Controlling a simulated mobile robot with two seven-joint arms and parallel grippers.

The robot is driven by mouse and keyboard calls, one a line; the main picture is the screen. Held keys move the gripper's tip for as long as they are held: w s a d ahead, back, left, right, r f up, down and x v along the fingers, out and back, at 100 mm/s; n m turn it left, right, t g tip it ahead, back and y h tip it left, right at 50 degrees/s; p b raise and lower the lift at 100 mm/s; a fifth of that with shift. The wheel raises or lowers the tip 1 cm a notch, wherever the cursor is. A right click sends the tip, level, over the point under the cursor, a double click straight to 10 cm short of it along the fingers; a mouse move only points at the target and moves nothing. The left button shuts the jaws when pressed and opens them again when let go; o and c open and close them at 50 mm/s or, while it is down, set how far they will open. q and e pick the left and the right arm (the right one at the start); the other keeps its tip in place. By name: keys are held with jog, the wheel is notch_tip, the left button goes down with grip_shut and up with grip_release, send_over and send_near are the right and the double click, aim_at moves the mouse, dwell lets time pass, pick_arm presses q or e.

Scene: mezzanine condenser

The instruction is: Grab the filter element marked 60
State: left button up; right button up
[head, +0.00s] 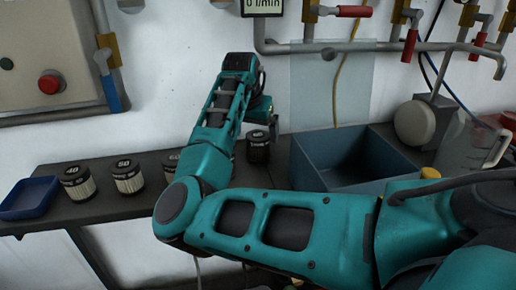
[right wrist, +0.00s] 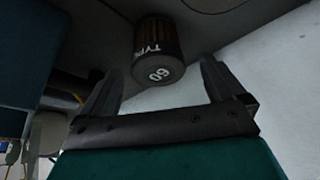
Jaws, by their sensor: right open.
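In the right wrist view a dark ribbed filter element (right wrist: 157,40) shows its cap marked 60, upside down, with part of the word TYPE on its side. My right gripper (right wrist: 158,82) is open and empty. Its two fingers point towards that filter, one towards each side of it, with gaps between. In the head view a dark filter (head: 258,150), apparently the same one, stands on the shelf just below my right gripper (head: 262,114). Its cap is partly hidden there. My left gripper is out of view.
Pale ribbed filters stand to the left: one marked 40 (head: 77,183), another (head: 127,176), and one (head: 171,161) partly behind my arm. A blue tray (head: 28,197) lies at the far left. A blue bin (head: 335,180) stands close on the right, with a clear jug (head: 465,148) beyond.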

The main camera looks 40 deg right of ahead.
aim_at(257, 136)
jog(key=b+x, duration=0.1)
jog(key=x, duration=0.4)
jog(key=shift+s, duration=0.15)
jog(key=shift+r, duration=0.1)
jog(key=c, duration=1.1)
